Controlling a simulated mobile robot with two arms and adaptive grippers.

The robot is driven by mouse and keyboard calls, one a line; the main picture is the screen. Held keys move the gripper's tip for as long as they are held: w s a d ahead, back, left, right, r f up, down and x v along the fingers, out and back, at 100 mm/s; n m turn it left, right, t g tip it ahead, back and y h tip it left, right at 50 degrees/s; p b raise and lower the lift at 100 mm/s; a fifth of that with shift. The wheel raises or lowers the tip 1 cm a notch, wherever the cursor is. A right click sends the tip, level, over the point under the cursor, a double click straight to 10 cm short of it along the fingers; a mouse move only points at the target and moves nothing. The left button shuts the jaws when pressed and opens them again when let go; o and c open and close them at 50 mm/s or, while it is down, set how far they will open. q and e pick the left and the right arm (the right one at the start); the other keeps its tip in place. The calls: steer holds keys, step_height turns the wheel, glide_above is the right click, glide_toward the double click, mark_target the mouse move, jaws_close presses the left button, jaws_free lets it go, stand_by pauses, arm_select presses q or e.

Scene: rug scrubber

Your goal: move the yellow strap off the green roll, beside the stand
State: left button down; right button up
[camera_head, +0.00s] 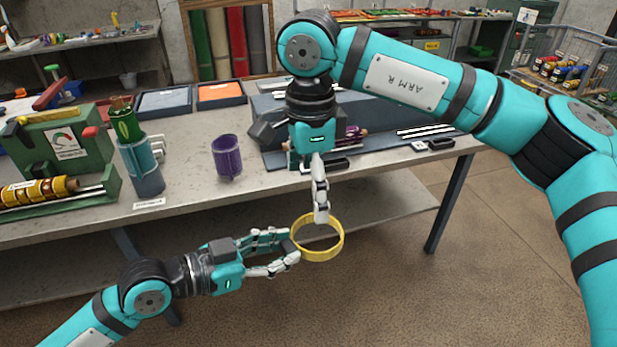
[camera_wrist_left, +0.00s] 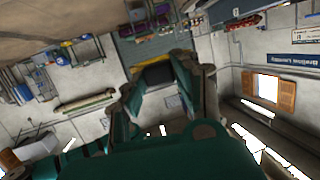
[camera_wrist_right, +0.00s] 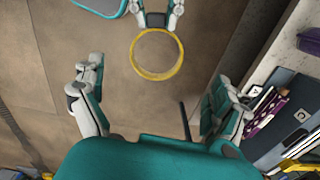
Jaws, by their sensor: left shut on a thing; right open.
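The yellow strap (camera_head: 318,256) is a round band held in the air in front of the table. My left gripper (camera_head: 293,246) is shut on its left edge. My right gripper (camera_head: 320,208) points down over the band, its fingers overlapping it in the head view. In the right wrist view its fingers are spread wide and empty, with the yellow band (camera_wrist_right: 136,60) beyond them. The green roll (camera_head: 126,126) stands upright in the grey-teal stand (camera_head: 147,178) on the table, apart from the strap.
A purple band (camera_head: 227,158) stands on the table right of the stand. Blue-grey and orange trays (camera_head: 220,92) lie behind. The tabletop (camera_head: 190,185) between stand and purple band is clear.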

step_height(320, 180, down, 11)
stand_by(0.4)
steer(key=shift+r, duration=0.15)
steer(key=c, duration=0.9)
arm_select(q)
steer(key=c, duration=0.9)
jaws_free()
arm_select(e)
steer(key=shift+c, duration=0.4)
